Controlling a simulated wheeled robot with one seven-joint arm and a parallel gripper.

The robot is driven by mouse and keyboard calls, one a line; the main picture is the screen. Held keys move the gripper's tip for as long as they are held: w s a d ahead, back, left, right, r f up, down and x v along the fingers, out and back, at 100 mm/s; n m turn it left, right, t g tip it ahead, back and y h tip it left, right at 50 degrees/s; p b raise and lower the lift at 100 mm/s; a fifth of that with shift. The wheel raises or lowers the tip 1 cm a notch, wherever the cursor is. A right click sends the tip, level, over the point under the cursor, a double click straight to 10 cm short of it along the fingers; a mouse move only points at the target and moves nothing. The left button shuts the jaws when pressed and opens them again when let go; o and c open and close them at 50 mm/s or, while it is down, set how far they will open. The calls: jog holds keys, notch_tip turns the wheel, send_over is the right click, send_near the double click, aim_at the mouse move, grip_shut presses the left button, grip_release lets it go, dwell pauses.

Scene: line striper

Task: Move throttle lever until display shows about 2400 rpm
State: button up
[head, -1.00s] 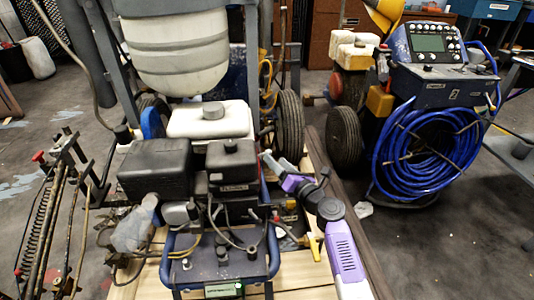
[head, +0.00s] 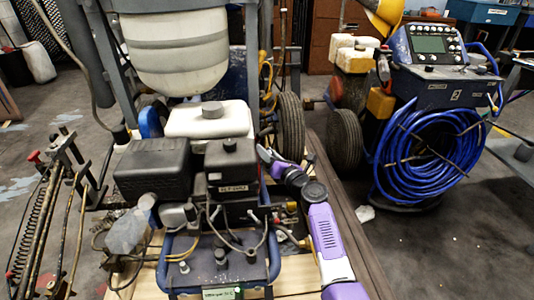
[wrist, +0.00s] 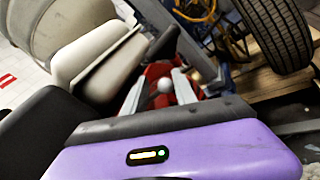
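The throttle lever's pale round knob (wrist: 165,86) shows in the wrist view, in front of a red part of the engine. My gripper (wrist: 160,90) is open, with one light grey finger to each side of the knob. The knob looks nearer the right finger; I cannot tell if they touch. In the head view my gripper (head: 266,155) is at the right side of the black engine housing (head: 232,163), and the lever cannot be made out there. The small green display (head: 222,293) is at the bottom edge of the head view; its reading is too small to read.
A white tank (head: 208,120) and a wheel (head: 290,125) stand behind the engine. A black box (head: 152,168) is left of the housing. A blue hose coil (head: 430,150) hangs on a machine at the right. Floor at the lower right is clear.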

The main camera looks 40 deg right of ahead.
grip_shut()
jog(key=shift+a+f, duration=0.1)
jog(key=shift+f, duration=0.15)
dwell(0.8)
